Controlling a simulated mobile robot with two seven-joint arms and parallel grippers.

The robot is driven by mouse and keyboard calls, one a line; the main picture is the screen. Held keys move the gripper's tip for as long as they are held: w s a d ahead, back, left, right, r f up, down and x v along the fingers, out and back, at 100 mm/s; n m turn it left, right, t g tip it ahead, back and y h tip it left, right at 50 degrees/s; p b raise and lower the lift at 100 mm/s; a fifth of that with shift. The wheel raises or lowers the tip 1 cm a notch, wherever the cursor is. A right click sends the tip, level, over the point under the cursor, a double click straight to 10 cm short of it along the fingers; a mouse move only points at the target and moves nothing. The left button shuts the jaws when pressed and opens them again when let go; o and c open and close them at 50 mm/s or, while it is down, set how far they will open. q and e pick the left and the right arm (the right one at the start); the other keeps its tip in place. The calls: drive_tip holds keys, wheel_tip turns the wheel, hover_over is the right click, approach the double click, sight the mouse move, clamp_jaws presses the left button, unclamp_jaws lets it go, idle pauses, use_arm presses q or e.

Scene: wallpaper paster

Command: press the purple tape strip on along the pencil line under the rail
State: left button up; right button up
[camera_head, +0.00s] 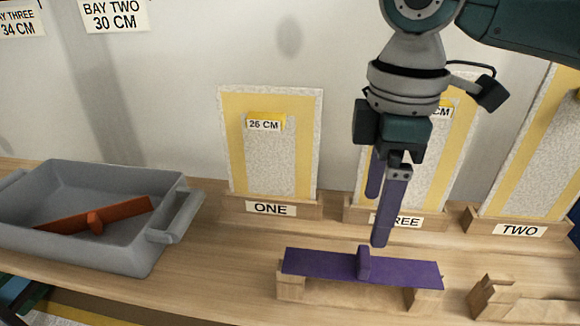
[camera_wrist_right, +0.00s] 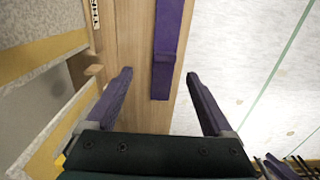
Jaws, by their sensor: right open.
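The purple tape strip (camera_head: 320,264) lies flat across a wooden stand (camera_head: 292,288) on the bench, with a raised purple grip at its middle. It also shows in the right wrist view (camera_wrist_right: 169,50), beyond the fingers and between their lines. My right gripper (camera_head: 377,222) is open and empty above the strip, fingers pointing down, apparently apart from it. Its two fingers also show spread in the right wrist view (camera_wrist_right: 160,75). I cannot make out a rail or pencil line. My left gripper is not in view.
A grey tray (camera_head: 120,255) at left holds an orange strip (camera_head: 125,212). Boards labelled ONE (camera_head: 270,209), THREE and TWO (camera_head: 520,230) stand along the wall. An empty wooden stand (camera_head: 530,306) is at right. Bare bench lies between the tray and the purple strip's stand.

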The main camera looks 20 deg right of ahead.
sight(365, 256)
wheel_tip(365, 256, down, 3)
drive_tip(key=shift+a+b, duration=0.1)
drive_tip(key=shift+b, duration=0.4)
drive_tip(key=f, duration=0.1)
drive_tip(key=f+b, duration=0.1)
drive_tip(key=f, duration=0.1)
drive_tip(key=f+b, duration=0.1)
drive_tip(key=f, duration=0.1)
drive_tip(key=shift+s+a+f, duration=0.2)
drive_tip(key=shift+s, duration=0.2)
drive_tip(key=shift+r, duration=0.1)
clamp_jaws()
